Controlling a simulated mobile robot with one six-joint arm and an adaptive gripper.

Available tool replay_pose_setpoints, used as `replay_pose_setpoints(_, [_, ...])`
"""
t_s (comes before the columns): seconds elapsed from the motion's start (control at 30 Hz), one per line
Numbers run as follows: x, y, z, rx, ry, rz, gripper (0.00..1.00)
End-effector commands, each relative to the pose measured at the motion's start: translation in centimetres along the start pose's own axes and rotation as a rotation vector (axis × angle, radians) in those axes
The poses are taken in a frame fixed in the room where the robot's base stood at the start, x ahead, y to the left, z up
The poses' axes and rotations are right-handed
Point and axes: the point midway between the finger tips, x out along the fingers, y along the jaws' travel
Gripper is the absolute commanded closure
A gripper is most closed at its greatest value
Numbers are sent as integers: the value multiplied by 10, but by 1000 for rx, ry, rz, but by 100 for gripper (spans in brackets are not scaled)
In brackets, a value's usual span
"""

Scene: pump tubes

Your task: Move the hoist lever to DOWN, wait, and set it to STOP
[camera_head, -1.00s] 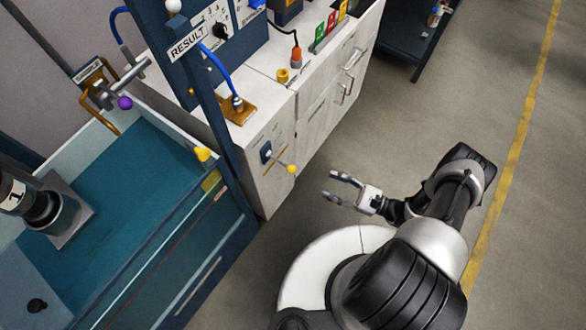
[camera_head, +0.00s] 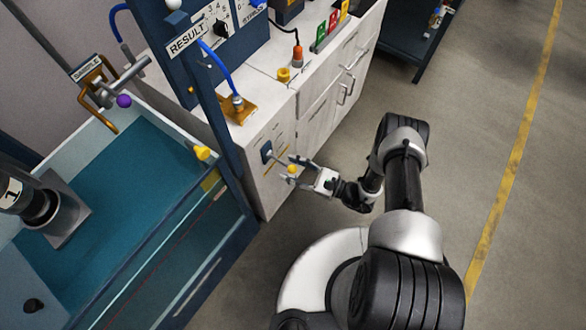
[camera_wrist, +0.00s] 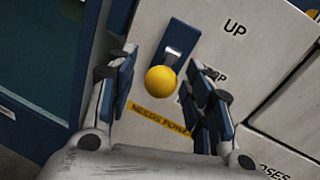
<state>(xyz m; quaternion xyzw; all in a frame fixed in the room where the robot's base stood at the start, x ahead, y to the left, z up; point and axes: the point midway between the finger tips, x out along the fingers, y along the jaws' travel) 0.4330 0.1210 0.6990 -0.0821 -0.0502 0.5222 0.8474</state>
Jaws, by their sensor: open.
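The hoist lever has a yellow ball knob (camera_head: 292,169) on a grey stem, coming out of a blue mount (camera_head: 266,151) on the white cabinet's end panel. My gripper (camera_head: 296,171) is open, with its fingers on either side of the knob. In the wrist view the knob (camera_wrist: 161,81) sits between the two open fingers, with a visible gap to each. The "UP" label (camera_wrist: 235,28) is above and to the right of the lever. A second label, ending in "OP", is partly hidden behind the right finger. No DOWN label is readable.
A yellow "NEEDS POWER" strip (camera_wrist: 159,118) lies on the panel below the knob. The blue-framed tank (camera_head: 120,200) stands to the left, with a dark blue post near the panel. Open floor (camera_head: 440,150) lies to the right.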

Motion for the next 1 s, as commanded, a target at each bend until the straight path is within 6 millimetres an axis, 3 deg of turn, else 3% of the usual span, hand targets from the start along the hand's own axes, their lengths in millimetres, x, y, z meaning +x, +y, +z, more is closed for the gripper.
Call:
replay_pose_setpoints(0.17, [0,0,0,0,0,0,55])
replay_pose_setpoints(0.83, [0,0,0,0,0,0,100])
replay_pose_setpoints(1.0, [0,0,0,0,0,1,100])
